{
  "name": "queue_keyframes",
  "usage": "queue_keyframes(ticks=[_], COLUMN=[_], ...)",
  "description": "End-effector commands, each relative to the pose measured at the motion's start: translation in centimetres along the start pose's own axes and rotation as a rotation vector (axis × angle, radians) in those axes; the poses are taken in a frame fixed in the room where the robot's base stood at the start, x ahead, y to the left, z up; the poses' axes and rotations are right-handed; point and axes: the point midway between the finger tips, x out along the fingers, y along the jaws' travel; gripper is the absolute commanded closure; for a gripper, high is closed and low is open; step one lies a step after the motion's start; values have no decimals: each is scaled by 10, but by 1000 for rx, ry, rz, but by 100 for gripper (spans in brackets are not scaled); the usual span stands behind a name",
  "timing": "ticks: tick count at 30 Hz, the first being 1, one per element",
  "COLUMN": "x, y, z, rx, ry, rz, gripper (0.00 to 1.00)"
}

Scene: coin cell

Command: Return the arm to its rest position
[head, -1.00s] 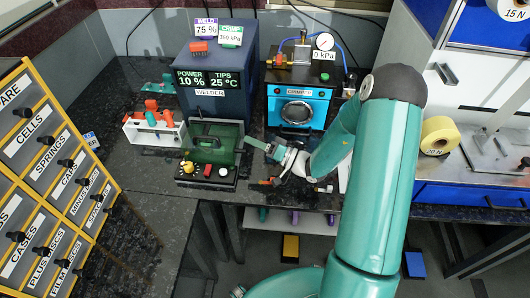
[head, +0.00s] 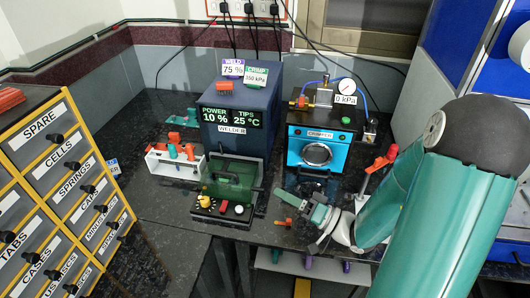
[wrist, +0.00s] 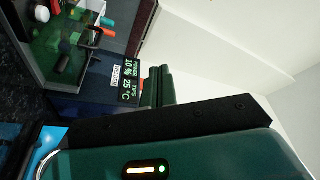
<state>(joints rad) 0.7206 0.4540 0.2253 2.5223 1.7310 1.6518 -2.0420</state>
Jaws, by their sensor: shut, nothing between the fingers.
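My gripper (head: 318,213) is at the end of my teal arm, in front of the crimper and right of the welder's green fixture. It is shut with nothing visible held. In the wrist view two dark green fingers (wrist: 158,87) lie together, beyond the dark edge of the gripper's housing. The wrist view is turned sideways and shows the welder's display close to the fingers. My arm comes from the lower right of the head view.
The welder (head: 238,120) and blue crimper (head: 318,138) stand at the back of the dark bench. A green fixture (head: 230,188) sits before the welder. A white rack (head: 172,165) is left of it. A labelled drawer cabinet (head: 60,190) fills the left. A red-topped tool (head: 383,160) is near my arm.

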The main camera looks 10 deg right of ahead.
Motion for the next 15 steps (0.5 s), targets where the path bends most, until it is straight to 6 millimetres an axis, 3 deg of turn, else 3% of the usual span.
queue_keyframes(ticks=[5,8,15], x=[2,9,21], y=[-2,-14,-63], z=[2,12,68], rx=[6,36,168], ry=[-19,-108,-587], rz=[-4,-14,67], gripper=[100,100,100])
